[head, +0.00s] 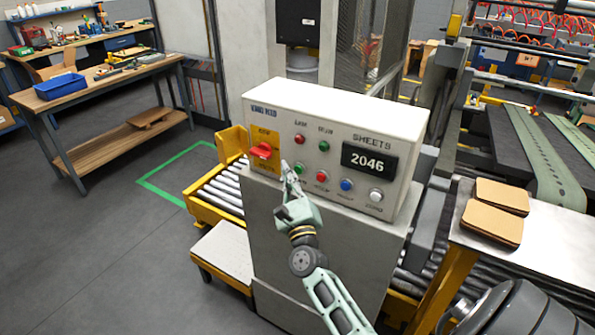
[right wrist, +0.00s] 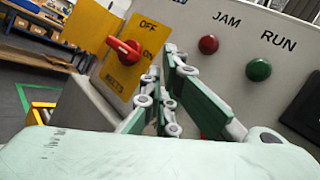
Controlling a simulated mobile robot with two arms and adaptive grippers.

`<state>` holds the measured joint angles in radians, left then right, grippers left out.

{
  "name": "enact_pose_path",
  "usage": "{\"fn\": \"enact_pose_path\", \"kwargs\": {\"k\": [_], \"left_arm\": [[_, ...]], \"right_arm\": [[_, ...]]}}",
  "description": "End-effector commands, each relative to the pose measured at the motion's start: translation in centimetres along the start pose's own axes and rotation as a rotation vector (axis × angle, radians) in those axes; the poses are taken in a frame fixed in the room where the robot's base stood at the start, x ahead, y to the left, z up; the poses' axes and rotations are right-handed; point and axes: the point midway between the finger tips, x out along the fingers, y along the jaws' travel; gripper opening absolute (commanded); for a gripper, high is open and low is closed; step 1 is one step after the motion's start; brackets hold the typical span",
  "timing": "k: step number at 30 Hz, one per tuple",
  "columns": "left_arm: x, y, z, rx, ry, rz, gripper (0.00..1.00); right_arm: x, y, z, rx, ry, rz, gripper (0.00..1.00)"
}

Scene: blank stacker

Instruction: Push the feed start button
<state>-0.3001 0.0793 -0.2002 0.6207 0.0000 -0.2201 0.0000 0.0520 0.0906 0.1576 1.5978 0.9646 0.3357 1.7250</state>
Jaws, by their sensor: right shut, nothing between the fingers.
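The control box (head: 335,115) stands on a grey pedestal. Its lower row has a green button (head: 299,168), a red button (head: 322,175), a blue button (head: 346,184) and a white button (head: 376,195); their labels are too small to read surely. My right gripper (head: 286,166) is shut and empty, its tip just left of the green button; I cannot tell whether it touches the panel. In the right wrist view the shut fingers (right wrist: 172,52) point at the panel between the red switch and the JAM lamp; the lower button row is hidden there. My left gripper is out of view.
A red rotary switch (head: 262,151) on a yellow plate sits left of the fingertip. A red JAM lamp (right wrist: 208,44) and green RUN lamp (right wrist: 258,70) are above the buttons. The display (head: 368,161) reads 2046. Brown sheets (head: 492,228) lie at right.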

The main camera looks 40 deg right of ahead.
Motion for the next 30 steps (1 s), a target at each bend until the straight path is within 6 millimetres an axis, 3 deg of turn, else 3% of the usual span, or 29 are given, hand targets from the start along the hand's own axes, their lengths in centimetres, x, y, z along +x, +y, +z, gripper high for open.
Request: {"fn": "enact_pose_path", "kwargs": {"k": [30], "left_arm": [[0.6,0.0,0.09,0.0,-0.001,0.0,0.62]], "right_arm": [[0.74,-0.54,-0.53,0.0,0.0,0.0,0.0]]}}
